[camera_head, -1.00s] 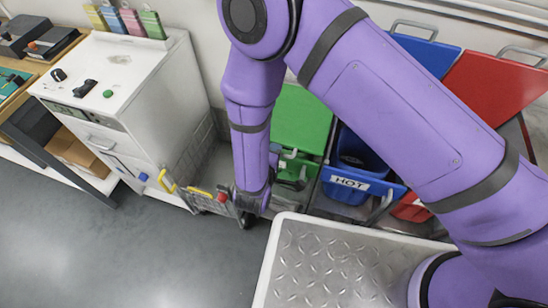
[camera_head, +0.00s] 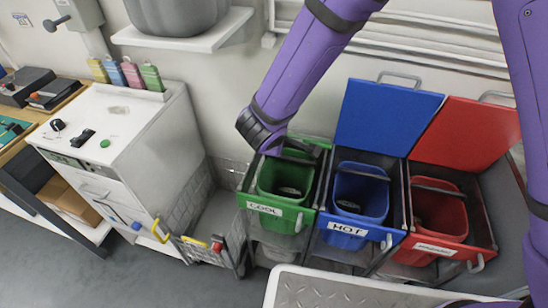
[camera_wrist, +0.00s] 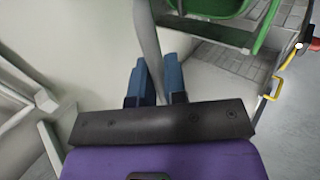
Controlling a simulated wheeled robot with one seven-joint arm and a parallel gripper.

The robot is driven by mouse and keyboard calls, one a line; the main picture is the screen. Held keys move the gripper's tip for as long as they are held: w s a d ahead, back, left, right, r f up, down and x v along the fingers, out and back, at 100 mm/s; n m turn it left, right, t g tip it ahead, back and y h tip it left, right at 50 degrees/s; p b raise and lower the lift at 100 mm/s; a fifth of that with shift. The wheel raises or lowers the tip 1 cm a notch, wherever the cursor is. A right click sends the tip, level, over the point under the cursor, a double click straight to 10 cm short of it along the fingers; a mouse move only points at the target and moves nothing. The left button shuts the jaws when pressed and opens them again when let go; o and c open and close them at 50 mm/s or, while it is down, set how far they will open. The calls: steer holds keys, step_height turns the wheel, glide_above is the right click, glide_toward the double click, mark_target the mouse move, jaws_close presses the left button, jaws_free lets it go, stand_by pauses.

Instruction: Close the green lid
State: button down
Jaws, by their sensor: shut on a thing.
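The green bin (camera_head: 250,203), labelled COOL, stands open at the left of a row of bins, and I see inside it. No broad face of the green lid shows; only a narrow green strip is visible at the bin's back, and I cannot tell if it is the lid's edge. My gripper (camera_wrist: 157,75) is above the bin's back left corner, its fingertips hidden in the head view. In the wrist view its blue fingers are shut on a pale grey bar (camera_wrist: 146,30), seemingly the lid's handle. Green bin parts (camera_wrist: 262,28) lie beyond.
The blue bin (camera_head: 345,230) and red bin (camera_head: 440,243) stand to the right, their blue lid (camera_head: 385,115) and red lid (camera_head: 466,143) raised. A white cabinet (camera_head: 130,130) and a wire cart with a yellow handle (camera_head: 160,231) are on the left. A metal-topped surface (camera_head: 340,290) is in front.

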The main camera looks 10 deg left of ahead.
steer(key=shift+w+d+r, duration=0.2)
steer(key=shift+w+r, duration=1.85)
steer(key=shift+w, duration=0.05)
steer(key=c, duration=1.2)
jaws_free()
steer(key=v, duration=1)
steer(key=shift+s+r, duration=0.25)
steer(key=shift+r, duration=0.05)
